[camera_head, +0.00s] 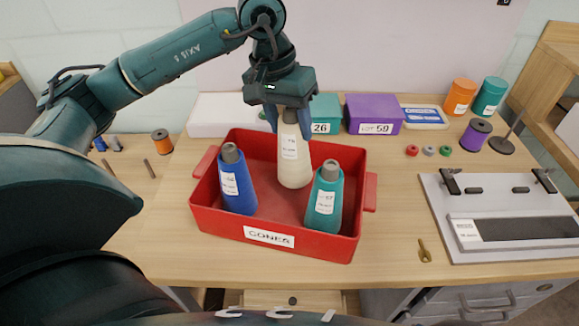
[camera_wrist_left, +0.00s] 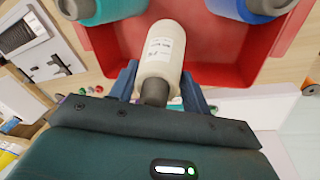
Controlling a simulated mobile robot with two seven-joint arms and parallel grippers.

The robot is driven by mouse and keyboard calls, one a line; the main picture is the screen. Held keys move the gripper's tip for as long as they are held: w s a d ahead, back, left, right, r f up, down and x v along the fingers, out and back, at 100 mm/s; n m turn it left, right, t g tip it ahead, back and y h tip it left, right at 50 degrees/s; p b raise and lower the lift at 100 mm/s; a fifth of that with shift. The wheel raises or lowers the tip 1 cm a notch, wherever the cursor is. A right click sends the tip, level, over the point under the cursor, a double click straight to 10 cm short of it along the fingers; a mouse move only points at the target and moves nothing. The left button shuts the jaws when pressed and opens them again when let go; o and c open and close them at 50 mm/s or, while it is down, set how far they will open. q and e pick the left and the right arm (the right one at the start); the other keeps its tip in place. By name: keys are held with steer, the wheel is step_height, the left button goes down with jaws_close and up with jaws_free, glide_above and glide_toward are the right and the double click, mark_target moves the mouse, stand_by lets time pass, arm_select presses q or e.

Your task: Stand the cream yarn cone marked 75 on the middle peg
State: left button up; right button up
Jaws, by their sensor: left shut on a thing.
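The cream yarn cone (camera_head: 294,165) is upright inside the red crate (camera_head: 200,222), near its back wall. Its white label is too small to read surely. My left gripper (camera_head: 289,120) is above it, fingers pointing down, shut on its upper part. The left wrist view shows the cream cone (camera_wrist_left: 163,60) between the two fingers (camera_wrist_left: 159,88). I cannot tell whether its base touches the crate floor. Two thin brown pegs (camera_head: 149,168) (camera_head: 108,167) stand on the table at the left; my arm may hide others. My right gripper is not in view.
A blue cone (camera_head: 238,190) and a teal cone (camera_head: 324,205) stand in the crate at front left and front right. Teal (camera_head: 325,108) and purple (camera_head: 375,112) boxes stand behind. An orange spool (camera_head: 161,140) is near the pegs. A grey loom-like frame (camera_head: 500,215) lies at right.

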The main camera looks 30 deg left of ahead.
mark_target(292, 109)
arm_select(q)
steer(key=shift+r+p, duration=1.4)
steer(key=shift+r, duration=1.2)
steer(key=shift+r+p, duration=0.5)
steer(key=shift+r, duration=0.35)
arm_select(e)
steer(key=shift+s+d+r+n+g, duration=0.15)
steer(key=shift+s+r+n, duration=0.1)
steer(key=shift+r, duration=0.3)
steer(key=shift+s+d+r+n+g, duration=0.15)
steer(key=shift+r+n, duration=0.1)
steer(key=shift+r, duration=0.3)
arm_select(q)
steer(key=shift+s, duration=0.1)
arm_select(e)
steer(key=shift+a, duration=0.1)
